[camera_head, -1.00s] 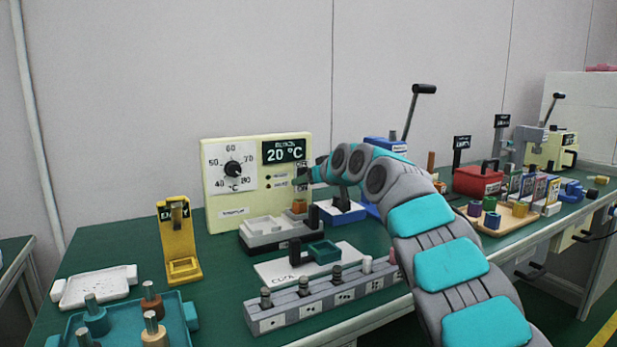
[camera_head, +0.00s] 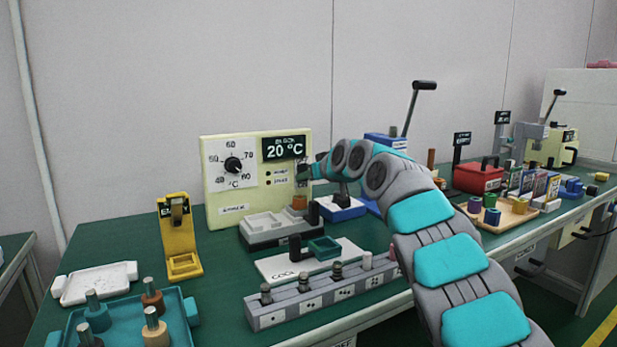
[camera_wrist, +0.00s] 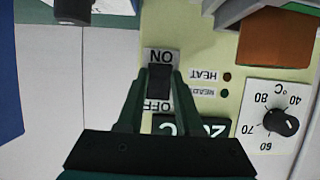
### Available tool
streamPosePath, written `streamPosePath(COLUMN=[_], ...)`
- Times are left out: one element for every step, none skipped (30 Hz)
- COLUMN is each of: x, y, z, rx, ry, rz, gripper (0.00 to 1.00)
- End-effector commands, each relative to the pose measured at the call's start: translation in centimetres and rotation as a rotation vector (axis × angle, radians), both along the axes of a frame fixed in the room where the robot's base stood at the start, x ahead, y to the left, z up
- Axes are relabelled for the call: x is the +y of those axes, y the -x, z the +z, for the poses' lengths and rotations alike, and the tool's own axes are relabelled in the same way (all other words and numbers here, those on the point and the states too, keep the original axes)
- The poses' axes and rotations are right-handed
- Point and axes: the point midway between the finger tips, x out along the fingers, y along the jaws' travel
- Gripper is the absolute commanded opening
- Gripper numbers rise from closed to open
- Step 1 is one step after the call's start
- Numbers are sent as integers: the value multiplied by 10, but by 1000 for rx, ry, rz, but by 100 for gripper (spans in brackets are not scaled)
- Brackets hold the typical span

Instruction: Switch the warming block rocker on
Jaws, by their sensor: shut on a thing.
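The warming block's cream control panel (camera_head: 222,203) stands at the back of the green bench, with a display (camera_head: 284,148) reading 20 °C. In the wrist view the panel is upside down. The dark rocker (camera_wrist: 158,82) sits between the ON label (camera_wrist: 163,57) and the OFF label (camera_wrist: 158,106). My gripper (camera_wrist: 158,76) is shut on the rocker, one finger on each side. Which way the rocker is tipped I cannot tell. In the head view my gripper (camera_head: 304,171) is at the panel's right edge and largely hides the switch.
A dial (camera_head: 233,165) is on the panel's left, beside small HEAT (camera_wrist: 227,77) and READY (camera_wrist: 224,93) lamps. The grey block (camera_head: 270,237) stands in front of the panel. A yellow stand (camera_head: 183,265) is left; a red box (camera_head: 476,180) is right.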

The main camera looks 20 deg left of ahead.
Motion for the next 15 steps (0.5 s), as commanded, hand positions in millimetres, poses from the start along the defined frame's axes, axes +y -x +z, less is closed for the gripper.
streamPosePath(x=[0,0,0,0,0,0,0,0,0,0,0,1,1,1,0], y=[0,0,0,0,0,0,-1,-1,-1,-1,-1,-1,-1,-1,-1], z=[0,0,0,-1,-1,-2,-3,-4,-5,-6,-7,-8,-9,-9,-10], rx=[-1,-1,-1,-2,-3,-5,-7,-11,-16,-20,-26,-33,-40,-47,-58], ry=[-1,-1,-1,-1,-3,-6,-8,-12,-18,-23,-29,-39,-46,-54,-65], rz=[-1,-1,-1,-1,-1,-1,-1,-1,-1,-1,-1,-1,-1,-1,-1], gripper=[0,0,0,0,0,0,0,0,0,0,0,0,0,0,0])
